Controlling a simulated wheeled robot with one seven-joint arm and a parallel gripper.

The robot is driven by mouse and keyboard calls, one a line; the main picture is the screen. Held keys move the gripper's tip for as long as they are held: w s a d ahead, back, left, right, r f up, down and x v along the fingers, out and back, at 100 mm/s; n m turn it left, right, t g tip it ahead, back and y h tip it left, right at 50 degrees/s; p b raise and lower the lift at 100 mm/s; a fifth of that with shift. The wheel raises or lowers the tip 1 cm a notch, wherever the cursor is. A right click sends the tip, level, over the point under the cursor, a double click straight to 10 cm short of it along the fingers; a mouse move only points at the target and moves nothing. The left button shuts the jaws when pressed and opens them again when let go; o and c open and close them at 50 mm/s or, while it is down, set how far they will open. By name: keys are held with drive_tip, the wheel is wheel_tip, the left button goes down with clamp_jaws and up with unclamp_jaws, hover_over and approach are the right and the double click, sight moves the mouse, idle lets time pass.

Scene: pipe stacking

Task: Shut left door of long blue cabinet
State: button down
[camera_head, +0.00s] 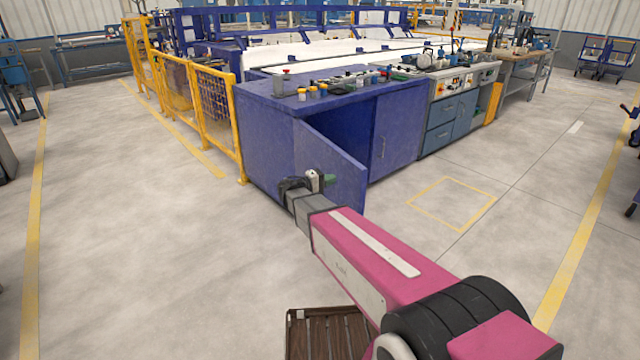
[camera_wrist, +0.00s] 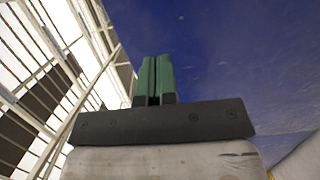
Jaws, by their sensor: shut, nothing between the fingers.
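The long blue cabinet (camera_head: 268,140) stands at the centre of the head view. Its left door (camera_head: 342,170) stands ajar, swung outward from the left edge of the front, with the dark interior (camera_head: 345,125) showing above and behind it. My gripper (camera_head: 328,179) is in front of the door's visible face, at its lower part; whether it touches cannot be told. In the wrist view, my gripper's green fingers (camera_wrist: 153,75) are shut together and empty, with a blue surface (camera_wrist: 225,60) filling the upper right. The door's lower left is hidden by my gripper.
The cabinet's right door (camera_head: 398,130) is shut, with a vertical handle. Several small items (camera_head: 323,89) stand on its top. Yellow fencing (camera_head: 215,108) stands to the left, a grey-blue workbench (camera_head: 452,110) to the right. A brown slatted pallet (camera_head: 328,335) lies on the floor in front. Open floor spreads left and right.

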sight(349, 174)
drive_tip(key=x, duration=0.6)
idle(0.3)
